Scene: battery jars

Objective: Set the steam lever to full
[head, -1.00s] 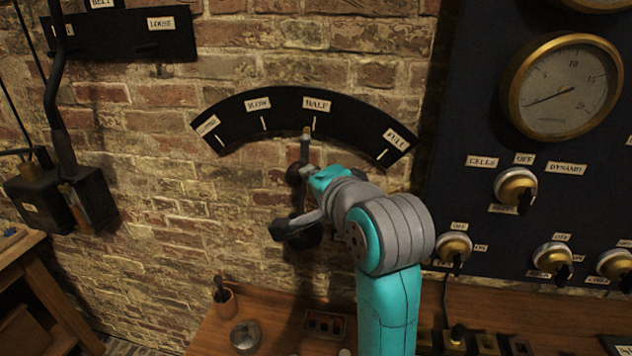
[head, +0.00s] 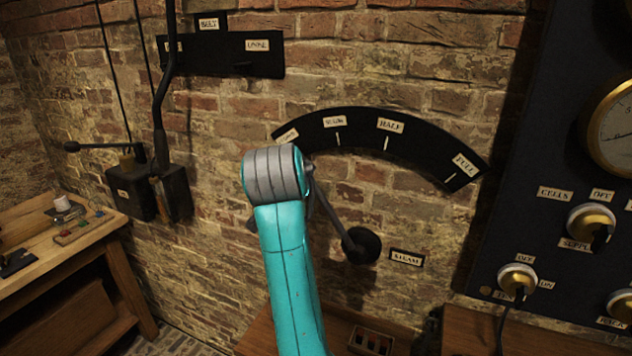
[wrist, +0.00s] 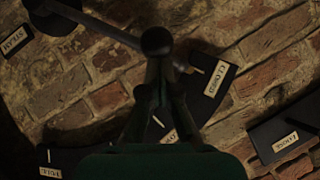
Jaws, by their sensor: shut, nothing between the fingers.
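The steam lever (head: 334,218) is a dark rod on a round wall pivot (head: 362,245), beside a STEAM label (head: 407,258). It slants up and left toward the CLOSED end of the black arc plate (head: 350,127); FULL (head: 464,165) is at the plate's right end. My arm hides the lever's upper part in the head view. In the wrist view the lever (wrist: 105,30) ends by the CLOSED label (wrist: 217,78), and its dark ball knob (wrist: 157,40) stands out toward me. My gripper (wrist: 158,78) is shut, its fingertips close to the knob; contact is unclear.
A belt lever with a black box (head: 172,192) is on the wall at left, under a BELT plate (head: 230,56). A dark switch panel (head: 560,150) with gauge and knobs is at right. Wooden benches stand below and at left. The wall along the arc looks clear.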

